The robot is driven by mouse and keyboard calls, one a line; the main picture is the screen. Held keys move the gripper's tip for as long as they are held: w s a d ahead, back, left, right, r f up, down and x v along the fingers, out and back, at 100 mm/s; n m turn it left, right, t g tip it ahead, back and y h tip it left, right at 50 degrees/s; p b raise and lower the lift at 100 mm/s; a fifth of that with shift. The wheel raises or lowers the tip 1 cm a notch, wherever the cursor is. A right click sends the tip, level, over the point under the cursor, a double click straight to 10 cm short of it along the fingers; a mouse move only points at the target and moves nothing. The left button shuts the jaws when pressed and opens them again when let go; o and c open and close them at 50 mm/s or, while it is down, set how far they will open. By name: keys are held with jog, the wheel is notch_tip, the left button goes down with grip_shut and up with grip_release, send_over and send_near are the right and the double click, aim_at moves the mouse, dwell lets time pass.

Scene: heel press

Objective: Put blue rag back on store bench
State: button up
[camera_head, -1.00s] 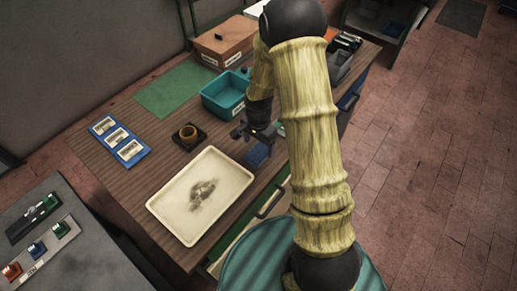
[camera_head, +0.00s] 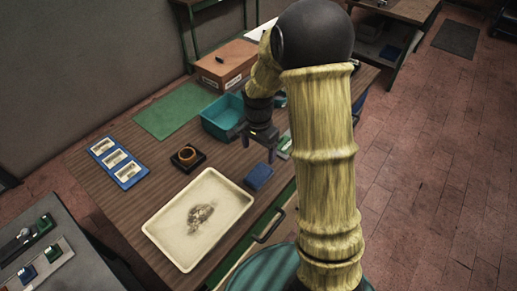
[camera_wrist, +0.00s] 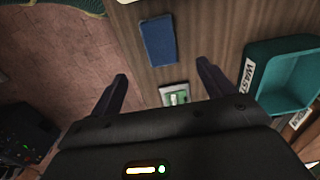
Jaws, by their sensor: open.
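The blue rag (camera_head: 258,177) lies flat as a small folded rectangle on the wooden bench (camera_head: 130,215), between the cream tray and the bench's front edge. It also shows at the top middle of the wrist view (camera_wrist: 158,41). My gripper (camera_head: 258,152) hangs above the bench beside the teal bin, a little beyond the rag. In the wrist view my gripper (camera_wrist: 162,85) has its two fingers wide apart with nothing between them, and the rag lies past the fingertips. I cannot tell which surface is the store bench.
The cream tray (camera_head: 157,228) with a dark smudge lies in front. The teal bin (camera_head: 212,128), marked waste in the wrist view (camera_wrist: 262,70), stands close to my gripper. A green mat (camera_head: 173,110), brown box (camera_head: 225,66), blue card holder (camera_head: 118,162) and a small pot on a dark base (camera_head: 187,158) are around.

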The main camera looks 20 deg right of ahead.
jog(key=s+r+n+t, duration=0.1)
jog(key=s+r+n, duration=0.2)
jog(key=s+n, duration=0.2)
jog(key=s+r+n+t, duration=0.1)
jog(key=s+r+n, duration=0.2)
jog(key=s, duration=0.6)
jog(key=n, duration=0.2)
jog(key=shift+s+r+n+t, duration=0.15)
jog(key=shift+r+n+t, duration=0.15)
jog(key=shift+n, duration=0.1)
